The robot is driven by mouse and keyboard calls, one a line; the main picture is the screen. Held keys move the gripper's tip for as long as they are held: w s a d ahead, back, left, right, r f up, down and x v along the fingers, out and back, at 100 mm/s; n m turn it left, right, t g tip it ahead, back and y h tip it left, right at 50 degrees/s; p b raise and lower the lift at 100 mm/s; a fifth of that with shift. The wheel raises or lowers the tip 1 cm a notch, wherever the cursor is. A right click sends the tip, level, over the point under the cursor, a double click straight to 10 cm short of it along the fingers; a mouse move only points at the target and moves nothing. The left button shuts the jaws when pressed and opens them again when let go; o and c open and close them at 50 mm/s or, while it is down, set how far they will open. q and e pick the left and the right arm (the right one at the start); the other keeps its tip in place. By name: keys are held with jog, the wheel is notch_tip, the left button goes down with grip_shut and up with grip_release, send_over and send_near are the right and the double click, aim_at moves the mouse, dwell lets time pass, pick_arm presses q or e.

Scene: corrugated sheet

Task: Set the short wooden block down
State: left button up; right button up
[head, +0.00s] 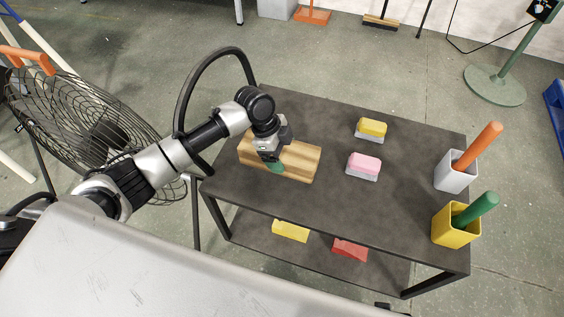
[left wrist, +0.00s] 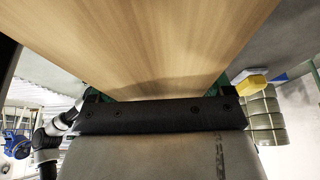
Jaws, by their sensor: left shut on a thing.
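The short wooden block (head: 298,160) is a striped light-brown slab at the left end of the dark table. My left gripper (head: 275,165) comes down over its front side and is shut on it. In the head view I cannot tell whether the block touches the tabletop or is slightly above it. In the left wrist view the wooden block (left wrist: 145,45) fills the upper middle, held at the green fingertips, which are mostly hidden behind the gripper's dark edge. My right gripper is not in view.
The dark table (head: 300,205) also bears a yellow-topped block (head: 372,127), a pink-topped block (head: 364,164), a grey cup (head: 455,173) with an orange stick and a yellow cup (head: 455,228) with a green stick. A wire fan (head: 75,120) stands left. The table's middle front is clear.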

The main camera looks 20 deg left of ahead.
pick_arm(q)
jog(key=shift+f+b, duration=0.4)
jog(key=shift+f, duration=1.55)
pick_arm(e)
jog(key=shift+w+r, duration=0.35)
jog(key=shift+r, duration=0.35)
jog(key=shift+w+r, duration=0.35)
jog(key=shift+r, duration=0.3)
pick_arm(q)
jog(key=o, duration=1.1)
jog(key=shift+f, duration=0.15)
jog(key=shift+o, duration=0.2)
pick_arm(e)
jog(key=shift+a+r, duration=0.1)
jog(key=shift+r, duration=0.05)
pick_arm(q)
jog(key=p+v, duration=0.2)
jog(key=v, duration=1)
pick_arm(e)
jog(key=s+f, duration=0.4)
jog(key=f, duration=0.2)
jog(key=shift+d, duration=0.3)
